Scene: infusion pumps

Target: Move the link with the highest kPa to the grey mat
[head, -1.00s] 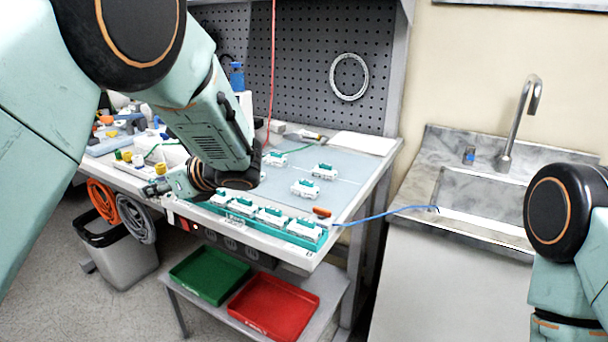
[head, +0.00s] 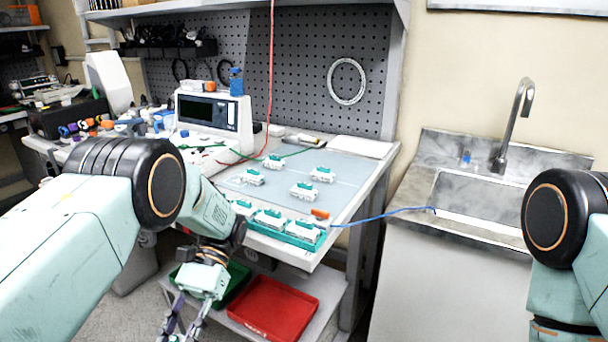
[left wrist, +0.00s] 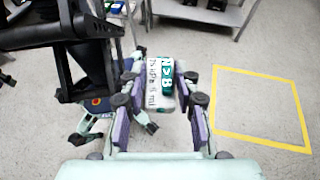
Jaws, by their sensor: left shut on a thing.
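My left gripper (head: 182,328) hangs low in front of the bench, pointing down, in the head view. In the left wrist view the left gripper (left wrist: 165,115) is shut on a white and green link (left wrist: 160,85); its label shows "N>B" and a kPa unit. Similar links stand in the teal tray (head: 286,243) at the bench's front edge, such as one link (head: 270,218); my arm hides the tray's left end. More links, such as one (head: 303,191), stand on the blue-grey mat (head: 345,180). Their labels are unreadable. My right gripper is out of view.
A white instrument (head: 213,115) stands at the back left of the mat. A blue cable (head: 385,214) runs from the bench to the sink (head: 480,200). A red tray (head: 272,308) and a green tray (head: 238,280) lie below. A yellow square (left wrist: 262,105) marks clear floor.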

